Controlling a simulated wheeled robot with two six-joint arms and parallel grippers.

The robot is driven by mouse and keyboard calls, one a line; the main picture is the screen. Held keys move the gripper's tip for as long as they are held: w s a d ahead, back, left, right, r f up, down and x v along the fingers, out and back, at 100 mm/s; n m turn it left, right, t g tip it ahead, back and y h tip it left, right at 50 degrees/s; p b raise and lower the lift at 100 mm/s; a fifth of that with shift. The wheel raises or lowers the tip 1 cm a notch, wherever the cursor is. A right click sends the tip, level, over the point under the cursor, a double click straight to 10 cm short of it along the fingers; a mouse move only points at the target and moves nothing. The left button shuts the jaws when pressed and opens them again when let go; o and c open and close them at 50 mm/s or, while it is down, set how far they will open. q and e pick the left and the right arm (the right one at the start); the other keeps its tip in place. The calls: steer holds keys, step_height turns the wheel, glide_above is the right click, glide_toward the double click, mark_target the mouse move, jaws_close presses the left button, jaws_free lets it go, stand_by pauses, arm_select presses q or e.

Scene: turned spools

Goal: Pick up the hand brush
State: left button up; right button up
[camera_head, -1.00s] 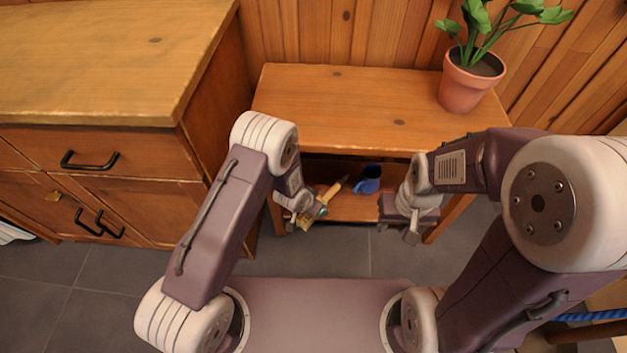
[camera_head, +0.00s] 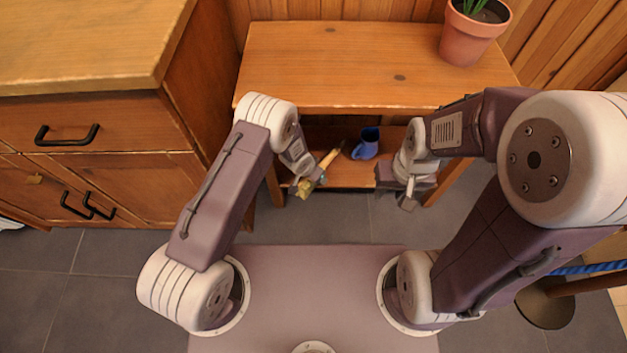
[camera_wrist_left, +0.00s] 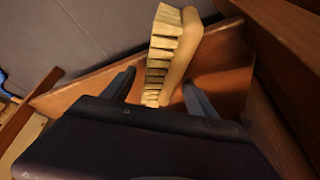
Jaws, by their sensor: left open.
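The hand brush (camera_head: 331,158) has a pale wooden body and yellowish bristles. It lies on the lower shelf of the small wooden table, its head end partly hidden by my left gripper in the head view. In the left wrist view the brush (camera_wrist_left: 181,57) stretches away between the two fingers, bristles toward the left. My left gripper (camera_wrist_left: 157,92) is open, with a finger on each side of the brush and visible gaps. It also shows small in the head view (camera_head: 314,180). My right gripper (camera_head: 406,196) hangs in front of the shelf's right side; its jaw opening is unclear.
A blue mug (camera_head: 366,144) stands on the shelf right of the brush. The tabletop (camera_head: 330,70) is above the shelf, with a potted plant (camera_head: 470,35) at its right. A wooden cabinet (camera_head: 110,130) stands at the left. Grey floor tiles lie in front.

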arm_select(q)
steer(key=shift+w+f, duration=0.1)
jaws_close()
steer(key=shift+r+p, duration=0.25)
steer(key=shift+p, duration=0.15)
steer(key=r+p, duration=0.2)
steer(key=r, duration=0.1)
steer(key=r+p, duration=0.3)
steer(key=shift+s+r, duration=0.2)
steer(key=shift+r, duration=0.2)
steer(key=s+a+p, duration=0.1)
steer(key=s+a, duration=0.1)
steer(key=s, duration=0.7)
steer(key=s+a+p, duration=0.1)
steer(key=s+a, duration=0.1)
steer(key=s, duration=0.8)
steer(key=shift+a+f, duration=0.15)
steer(key=shift+a, duration=0.15)
